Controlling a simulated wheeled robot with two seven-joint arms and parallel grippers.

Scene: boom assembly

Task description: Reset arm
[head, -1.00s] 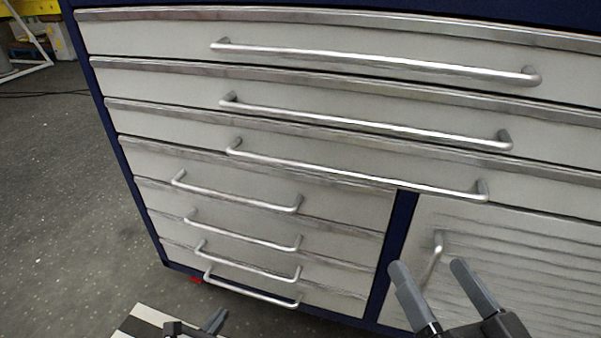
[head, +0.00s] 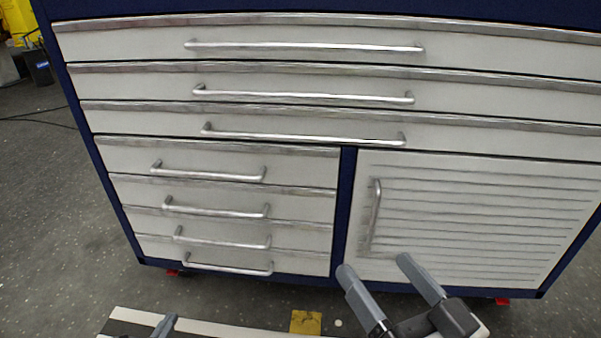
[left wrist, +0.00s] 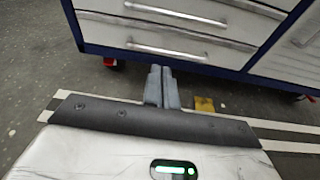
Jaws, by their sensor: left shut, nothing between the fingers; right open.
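My right gripper (head: 375,273) is open and empty at the lower right of the head view, in front of the cabinet's louvred door (head: 480,205). My left gripper (head: 166,324) shows only partly at the bottom edge of the head view. In the left wrist view my left gripper (left wrist: 161,70) has its two grey fingers together with nothing between them. It points toward the cabinet's lower drawers and appears apart from them.
A blue and white drawer cabinet (head: 347,205) with several long metal handles fills the view; all its drawers and its door look closed. Black and white striping (head: 205,327) and a yellow patch (head: 305,322) lie low in front. Grey floor (head: 60,230) is clear at left.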

